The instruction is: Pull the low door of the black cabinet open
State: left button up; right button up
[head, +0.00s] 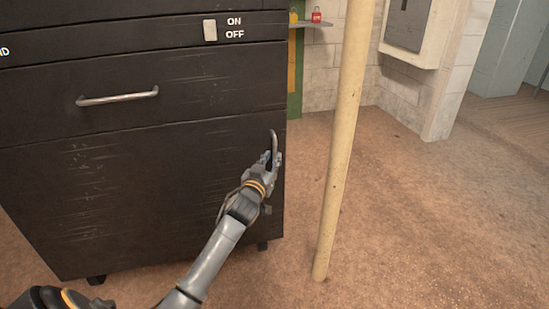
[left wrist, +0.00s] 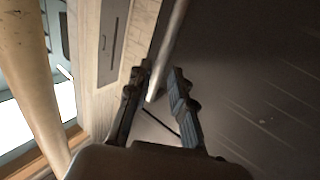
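The black cabinet (head: 140,85) stands at the left in the head view. Its low door (head: 130,200) looks closed and flush with the front. The door's grey upright bar handle (head: 274,137) is near its right edge, with its lower part partly hidden by my gripper. My left gripper (head: 272,157) is at the handle. In the left wrist view, the handle (left wrist: 169,50) runs down between the two fingers of the gripper (left wrist: 160,78). The fingers stand apart, with a gap beside the bar on the right finger's side. My right gripper is out of view.
A pale yellow pole (head: 343,140) stands just right of the cabinet, close to the door's handle side. A drawer with a horizontal handle (head: 118,98) is above the door. The brown floor (head: 430,220) is clear to the right of the pole.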

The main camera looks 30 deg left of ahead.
aim_at(274, 155)
pick_arm(q)
jog(key=shift+b+x, duration=0.45)
jog(key=shift+x, duration=1.35)
grip_shut()
